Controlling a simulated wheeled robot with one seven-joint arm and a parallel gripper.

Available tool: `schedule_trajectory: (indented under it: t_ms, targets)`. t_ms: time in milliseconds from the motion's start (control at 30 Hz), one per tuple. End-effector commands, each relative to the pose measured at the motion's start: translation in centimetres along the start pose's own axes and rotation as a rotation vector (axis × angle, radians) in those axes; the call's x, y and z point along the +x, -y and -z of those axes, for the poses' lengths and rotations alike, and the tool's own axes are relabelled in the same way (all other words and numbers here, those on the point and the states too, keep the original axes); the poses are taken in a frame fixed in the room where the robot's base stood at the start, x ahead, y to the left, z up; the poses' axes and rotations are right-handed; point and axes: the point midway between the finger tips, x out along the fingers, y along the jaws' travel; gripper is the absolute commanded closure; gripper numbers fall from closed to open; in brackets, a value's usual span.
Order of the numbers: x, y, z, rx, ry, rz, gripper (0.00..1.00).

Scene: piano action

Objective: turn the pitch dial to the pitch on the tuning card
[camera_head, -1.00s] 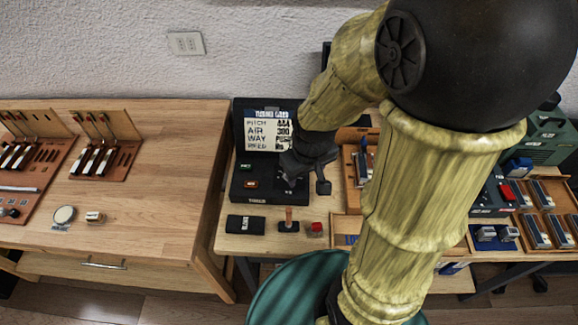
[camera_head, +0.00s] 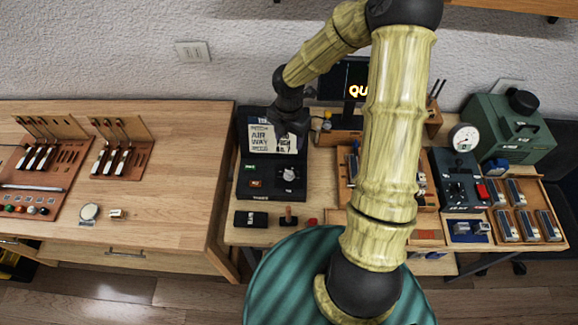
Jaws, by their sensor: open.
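The black tuner box (camera_head: 245,181) stands at the left end of the lower table. The tuning card (camera_head: 259,143) is a white card with black print at the back of the box.
A black block (camera_head: 250,219), a small wooden-handled piece (camera_head: 289,215) and a red piece (camera_head: 312,222) lie in front of the box. A wooden bench (camera_head: 180,150) is at left.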

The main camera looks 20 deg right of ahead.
Motion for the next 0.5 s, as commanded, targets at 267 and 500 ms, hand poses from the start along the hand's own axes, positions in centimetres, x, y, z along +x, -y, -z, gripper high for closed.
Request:
schedule_trajectory:
  t_ms: [267,500]
  targets:
    - [0.3,0.1,0.1,0.004,-0.001,0.002,0.47]
    - [3.0,0.1,0.2,0.003,-0.004,0.004,0.47]
